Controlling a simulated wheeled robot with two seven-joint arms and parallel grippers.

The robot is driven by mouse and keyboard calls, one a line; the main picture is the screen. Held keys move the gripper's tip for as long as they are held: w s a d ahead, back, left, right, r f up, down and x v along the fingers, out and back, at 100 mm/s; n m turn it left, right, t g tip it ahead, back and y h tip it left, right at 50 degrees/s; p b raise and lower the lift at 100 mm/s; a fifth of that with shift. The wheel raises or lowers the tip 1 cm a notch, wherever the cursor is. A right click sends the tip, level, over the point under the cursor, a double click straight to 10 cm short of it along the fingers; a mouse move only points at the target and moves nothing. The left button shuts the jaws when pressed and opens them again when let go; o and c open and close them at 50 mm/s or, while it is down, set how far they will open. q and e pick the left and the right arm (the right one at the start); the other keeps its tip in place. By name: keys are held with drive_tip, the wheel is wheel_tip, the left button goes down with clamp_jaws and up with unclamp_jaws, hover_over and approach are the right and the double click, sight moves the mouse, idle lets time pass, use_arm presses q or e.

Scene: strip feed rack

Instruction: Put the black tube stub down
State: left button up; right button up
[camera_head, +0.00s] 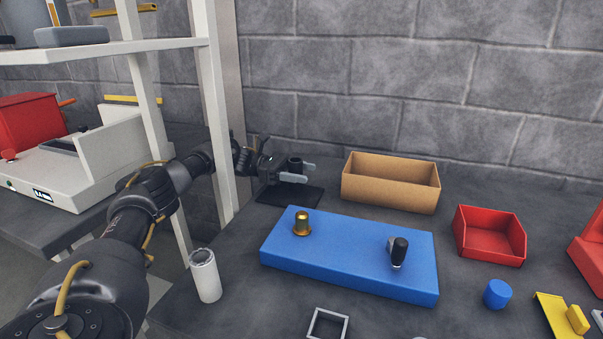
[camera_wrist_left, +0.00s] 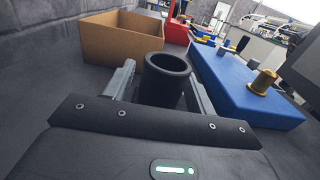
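The black tube stub (camera_head: 294,162) is upright between the two grey fingers of my left gripper (camera_head: 298,173), at the back of the table. In the left wrist view the stub (camera_wrist_left: 166,80) shows its open round top, with a finger on each side. The gripper appears shut on it. A flat dark mat (camera_head: 288,196) lies beneath. The near finger hides the stub's lower end, so I cannot tell whether it touches the mat. My right gripper is not in view.
An open cardboard box (camera_head: 388,193) stands just right of the gripper. A blue block (camera_head: 345,262) with a brass piece (camera_head: 302,223) and a black-topped peg (camera_head: 398,251) lies in front. A white shelf post (camera_head: 214,120) stands close to my left arm. A red bin (camera_head: 490,238) is farther right.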

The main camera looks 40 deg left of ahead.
use_arm(q)
drive_tip(key=shift+a, duration=0.3)
drive_tip(key=shift+v, duration=3.5)
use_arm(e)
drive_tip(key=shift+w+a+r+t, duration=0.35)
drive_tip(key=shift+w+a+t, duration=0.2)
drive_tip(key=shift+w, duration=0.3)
use_arm(q)
drive_tip(key=shift+r, duration=0.1)
